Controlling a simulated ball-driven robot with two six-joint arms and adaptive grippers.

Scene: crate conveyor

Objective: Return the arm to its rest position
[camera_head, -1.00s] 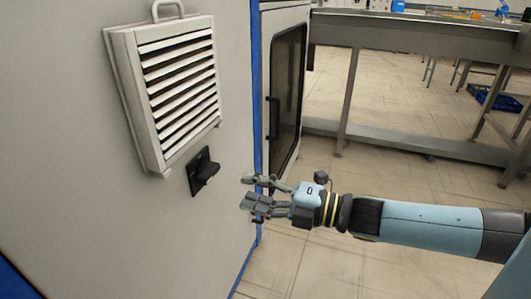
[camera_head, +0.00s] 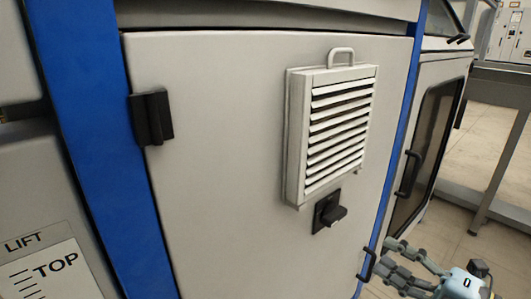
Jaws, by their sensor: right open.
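My right gripper (camera_head: 400,268) shows at the lower right edge of the head view. Its grey fingers are apart and empty, pointing left toward the cabinet's right edge. Only the hand shows; the rest of the right arm is out of the frame. A small black handle (camera_head: 367,264) on the cabinet lies just left of the fingertips; I cannot tell whether they touch. My left gripper is not in view.
A grey cabinet door (camera_head: 220,190) with blue posts fills the view. It carries a louvred vent (camera_head: 338,130), a black latch (camera_head: 328,212) and a black hinge (camera_head: 151,117). A windowed door (camera_head: 425,145) and a metal table (camera_head: 500,90) stand at right, with open floor below.

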